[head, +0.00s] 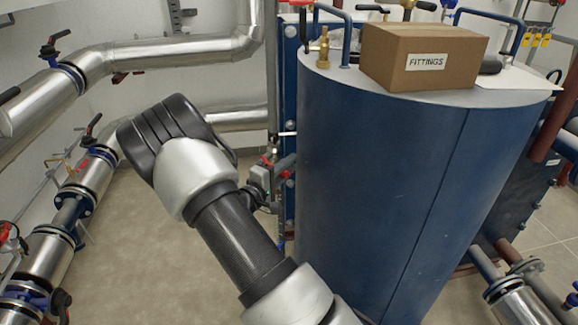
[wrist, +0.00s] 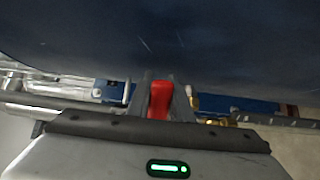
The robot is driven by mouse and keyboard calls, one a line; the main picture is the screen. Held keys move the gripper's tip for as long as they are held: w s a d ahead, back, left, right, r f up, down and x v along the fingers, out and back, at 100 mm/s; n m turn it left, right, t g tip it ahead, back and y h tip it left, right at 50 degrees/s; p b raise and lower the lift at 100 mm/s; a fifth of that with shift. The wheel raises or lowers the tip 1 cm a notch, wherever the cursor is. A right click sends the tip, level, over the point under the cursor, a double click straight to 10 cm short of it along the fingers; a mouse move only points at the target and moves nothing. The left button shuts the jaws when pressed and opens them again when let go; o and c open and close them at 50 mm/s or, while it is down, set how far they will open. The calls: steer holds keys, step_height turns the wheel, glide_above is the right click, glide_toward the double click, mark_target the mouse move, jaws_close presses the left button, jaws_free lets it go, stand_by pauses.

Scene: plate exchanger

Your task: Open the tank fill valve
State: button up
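A red valve handle (wrist: 160,103) stands in the middle of the wrist view, between the two dark fingers of my gripper (wrist: 164,88). The fingers are close together with the handle filling the gap, so my gripper looks shut on it. The large blue tank (head: 385,190) stands right of my arm in the head view, and a dark blue curved surface (wrist: 160,35) fills the top of the wrist view. In the head view my gripper is mostly hidden behind my arm, beside the tank's left side. No label shows which valve this is.
A cardboard box marked FITTINGS (head: 424,57) and a brass valve (head: 322,45) are on the tank top. Insulated silver pipes (head: 165,55) with several valves run along the left wall. The floor (head: 140,255) at lower left is clear.

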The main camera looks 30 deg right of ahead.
jaws_close()
steer(key=shift+r, duration=0.1)
steer(key=shift+w+a+r+n+p, duration=0.35)
steer(key=shift+w+r+n+p, duration=0.25)
steer(key=shift+r+n+p, duration=1)
steer(key=shift+w+a+r+n+p, duration=0.3)
steer(key=shift+w+r+n+p, duration=0.55)
steer(key=shift+n, duration=1.5)
steer(key=shift+w+a+r+n+p, duration=0.35)
steer(key=shift+r+n+p, duration=0.6)
steer(key=shift+n+p, duration=0.8)
steer(key=shift+n, duration=0.3)
